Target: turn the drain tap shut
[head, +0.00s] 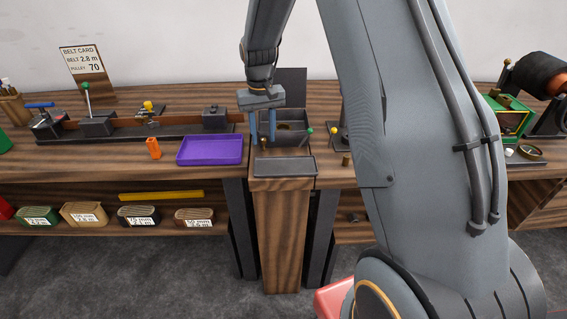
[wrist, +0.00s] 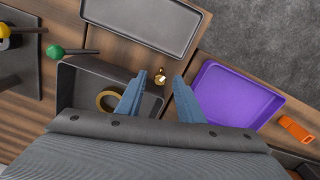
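My gripper (head: 264,141) is open above the narrow wooden stand. In the wrist view its two blue fingers (wrist: 161,99) are apart, with nothing between them. A small brass fitting (wrist: 160,77) with a pale top shows just beyond the fingertips, beside the grey bin; in the head view it is largely hidden by the fingers. A green ball knob on a dark lever (wrist: 55,51) is beside the bin, and it also shows in the head view (head: 310,130). I cannot tell for certain which of these is the drain tap.
The grey bin (wrist: 72,90) holds a tape roll (wrist: 108,99). A flat grey tray (head: 285,167) lies at the stand's front, a purple tray (head: 210,150) to the left. A yellow knob (head: 333,131) stands to the right. An orange object (head: 153,148) lies farther left.

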